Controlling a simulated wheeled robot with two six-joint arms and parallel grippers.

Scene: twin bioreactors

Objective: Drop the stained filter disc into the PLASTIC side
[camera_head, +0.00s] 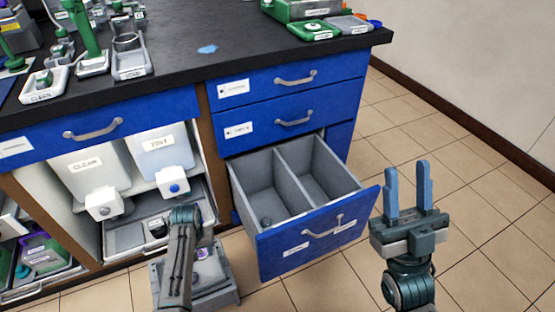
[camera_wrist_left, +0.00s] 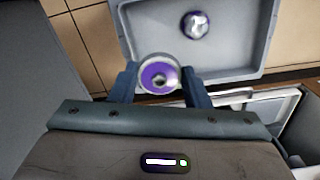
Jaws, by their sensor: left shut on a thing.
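The stained filter disc (camera_wrist_left: 158,76), a pale ring with a purple middle, is between the fingers of my left gripper (camera_wrist_left: 160,85) in the left wrist view. My left gripper is shut on it, above a grey tray (camera_wrist_left: 258,42). In the head view my left arm hides that gripper. The bottom drawer (camera_head: 275,245) is pulled out, with a divider making two compartments. Two small labels on its front are too small to read, so I cannot tell which side is PLASTIC. My right gripper (camera_head: 407,190) is open and empty, right of the drawer, pointing up.
A shiny round piece (camera_wrist_left: 195,24) with purple on it lies in the grey tray. White containers (camera_head: 88,170) with taps stand in the open cabinet. Tiled floor right of the drawer is clear.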

